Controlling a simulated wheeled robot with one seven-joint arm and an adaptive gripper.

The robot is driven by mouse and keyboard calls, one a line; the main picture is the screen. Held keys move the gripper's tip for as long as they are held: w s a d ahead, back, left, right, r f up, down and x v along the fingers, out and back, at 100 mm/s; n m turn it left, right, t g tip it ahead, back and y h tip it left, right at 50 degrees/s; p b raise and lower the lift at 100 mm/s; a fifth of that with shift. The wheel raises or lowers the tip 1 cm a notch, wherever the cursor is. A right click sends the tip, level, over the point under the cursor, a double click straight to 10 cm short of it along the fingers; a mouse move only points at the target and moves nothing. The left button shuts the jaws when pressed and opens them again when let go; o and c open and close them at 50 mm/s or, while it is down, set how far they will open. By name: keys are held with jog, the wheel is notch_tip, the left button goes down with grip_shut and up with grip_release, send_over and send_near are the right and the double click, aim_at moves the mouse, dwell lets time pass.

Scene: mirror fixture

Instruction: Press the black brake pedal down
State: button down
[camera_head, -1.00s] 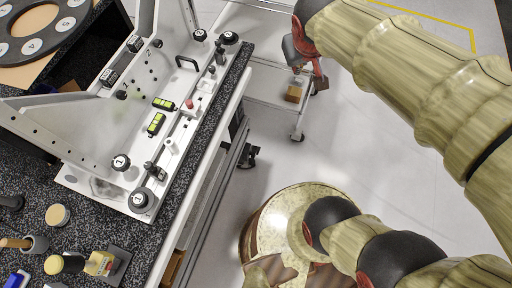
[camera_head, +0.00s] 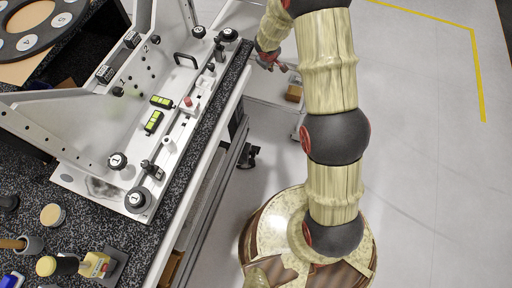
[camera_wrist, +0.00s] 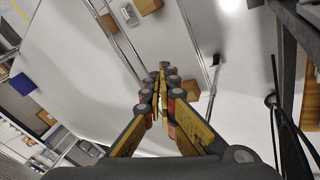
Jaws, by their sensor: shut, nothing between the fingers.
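A black caster-like part (camera_head: 249,156) sits low beside the bench frame in the head view. It may carry the brake pedal, but it is too small to tell. In the wrist view a black rounded part (camera_wrist: 271,100) with thin dark rods is at the right; I cannot tell if it is the same part. My gripper (camera_wrist: 163,72) is shut and empty in the wrist view, pointing over the floor. In the head view my gripper (camera_head: 268,60) is beyond the bench's right edge, farther back than the black part and apart from it.
The bench (camera_head: 205,135) with a white metal fixture (camera_head: 95,165) fills the left. A low trolley (camera_head: 275,95) with a brown box (camera_head: 294,92) stands below my arm. Brown boxes (camera_wrist: 190,91) also show in the wrist view. Floor at the right is clear.

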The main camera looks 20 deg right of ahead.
notch_tip(320, 180, down, 15)
jog(key=a+n+y, duration=0.1)
jog(key=a+n, duration=0.1)
jog(key=s+a+f+n+g+y, duration=0.1)
jog(key=s+a+f, duration=0.1)
jog(key=f, duration=0.7)
jog(key=s+a+f+g+y, duration=0.1)
jog(key=s+a+f, duration=0.1)
jog(key=s+f, duration=0.3)
jog(key=s+a+f+n+g+y+b, duration=0.1)
jog(key=s+f, duration=0.3)
jog(key=f, duration=0.8)
jog(key=shift+a+f+n+g, duration=0.3)
jog(key=shift+a+f+g, duration=0.1)
jog(key=shift+a, duration=0.4)
jog(key=b, duration=0.5)
send_over(256, 149)
notch_tip(256, 149, down, 12)
jog(key=shift+w+a+f, duration=0.1)
jog(key=shift+w+a, duration=0.05)
jog(key=shift+d+f+b, duration=0.2)
jog(key=shift+f+b, duration=0.15)
jog(key=shift+f, duration=0.35)
